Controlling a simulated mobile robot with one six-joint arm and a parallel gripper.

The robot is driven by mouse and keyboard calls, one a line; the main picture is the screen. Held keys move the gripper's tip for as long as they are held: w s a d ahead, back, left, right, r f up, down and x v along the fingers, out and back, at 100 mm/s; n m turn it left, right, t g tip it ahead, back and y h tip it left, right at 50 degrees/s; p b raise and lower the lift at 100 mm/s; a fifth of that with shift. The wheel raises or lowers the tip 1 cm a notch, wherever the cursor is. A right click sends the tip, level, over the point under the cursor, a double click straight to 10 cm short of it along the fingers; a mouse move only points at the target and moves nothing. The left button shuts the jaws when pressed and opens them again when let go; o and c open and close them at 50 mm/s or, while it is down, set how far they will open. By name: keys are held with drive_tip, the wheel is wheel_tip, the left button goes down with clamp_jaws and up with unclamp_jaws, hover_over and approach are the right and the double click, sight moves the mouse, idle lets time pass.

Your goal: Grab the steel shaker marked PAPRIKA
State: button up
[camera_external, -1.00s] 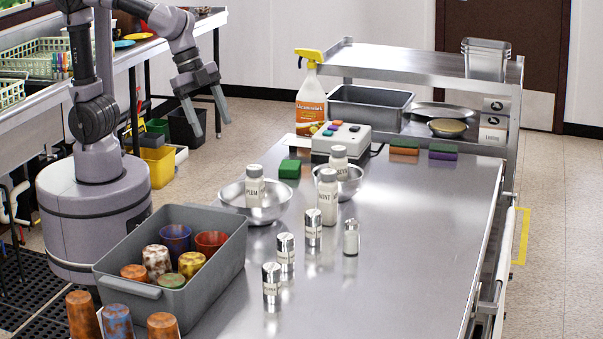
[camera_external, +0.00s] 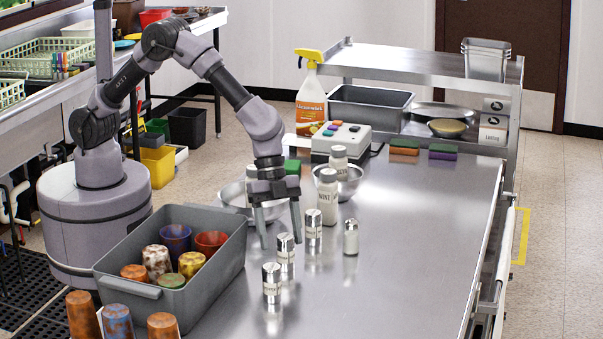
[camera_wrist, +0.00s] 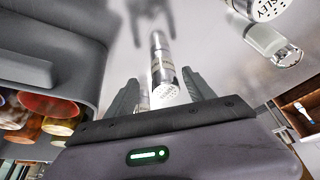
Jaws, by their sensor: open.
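Three small steel shakers stand in a slanting row on the steel table: a front one (camera_external: 271,284), a middle one (camera_external: 286,256) and a back one (camera_external: 313,230). Their labels are too small to read in the external view, so I cannot tell which is PAPRIKA. My gripper (camera_external: 280,238) is open and points down, its fingers just above and behind the middle shaker. In the wrist view, a steel shaker with a perforated lid (camera_wrist: 165,93) shows between the open fingers of my gripper (camera_wrist: 162,82), its label unreadable. Nothing is gripped.
White shakers (camera_external: 328,198), a clear-glass shaker (camera_external: 351,240) and metal bowls (camera_external: 349,190) stand close by. A grey bin (camera_external: 120,288) with cups is at left. A label ending "SLEY" shows on a shaker (camera_wrist: 268,9) in the wrist view. The table's right side is clear.

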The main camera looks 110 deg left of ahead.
sight(286, 254)
drive_tip(key=x, duration=0.1)
drive_tip(key=b+x, duration=0.1)
drive_tip(key=x, duration=0.3)
drive_tip(key=shift+w+a, duration=0.15)
drive_tip(key=shift+a, duration=0.1)
drive_tip(key=shift+r, duration=0.1)
drive_tip(key=shift+c, duration=1.3)
clamp_jaws()
